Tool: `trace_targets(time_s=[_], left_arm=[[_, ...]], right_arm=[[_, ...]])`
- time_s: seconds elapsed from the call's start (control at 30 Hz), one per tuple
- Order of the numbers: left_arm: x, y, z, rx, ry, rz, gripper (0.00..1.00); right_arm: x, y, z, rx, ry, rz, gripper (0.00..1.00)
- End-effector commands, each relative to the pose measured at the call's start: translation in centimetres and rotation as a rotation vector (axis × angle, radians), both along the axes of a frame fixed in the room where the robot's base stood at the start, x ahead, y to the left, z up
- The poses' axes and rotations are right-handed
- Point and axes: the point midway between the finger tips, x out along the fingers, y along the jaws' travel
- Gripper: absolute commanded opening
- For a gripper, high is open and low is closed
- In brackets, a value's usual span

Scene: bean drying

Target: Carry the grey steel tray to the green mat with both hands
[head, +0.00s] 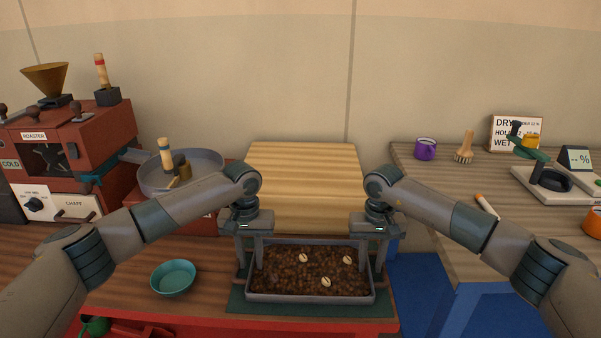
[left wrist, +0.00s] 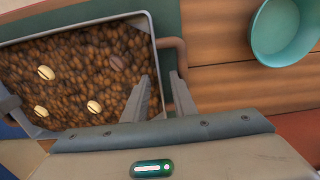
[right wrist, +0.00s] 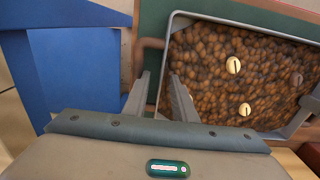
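The grey steel tray (head: 310,298), full of brown beans with 3 pale ones on top, appears to rest level on the dark green mat (head: 350,308). The mat shows along the tray's front and sides. My left gripper (head: 248,266) is at the tray's left end; in the left wrist view (left wrist: 162,82) its fingers stand apart, one inside the wall, one outside by the brown handle (left wrist: 174,44). My right gripper (head: 371,266) is at the right end; in the right wrist view (right wrist: 158,80) its fingers likewise stand apart astride the wall. Fingertip depth is partly hidden.
A teal bowl (head: 173,279) stands left of the mat. A pale wooden board (head: 305,180) lies behind the tray. The red roaster (head: 75,150) with a round grey pan (head: 205,165) is at left.

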Motion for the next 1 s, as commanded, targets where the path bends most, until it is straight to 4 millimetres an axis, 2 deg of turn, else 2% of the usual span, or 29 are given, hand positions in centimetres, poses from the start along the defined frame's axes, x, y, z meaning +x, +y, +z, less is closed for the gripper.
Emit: trace_targets(time_s=[1.0], left_arm=[[0.0,-0.1,3.1,-0.001,0.0,0.0,0.25]], right_arm=[[0.0,0.1,4.1,0.001,-0.001,0.001,0.25]])
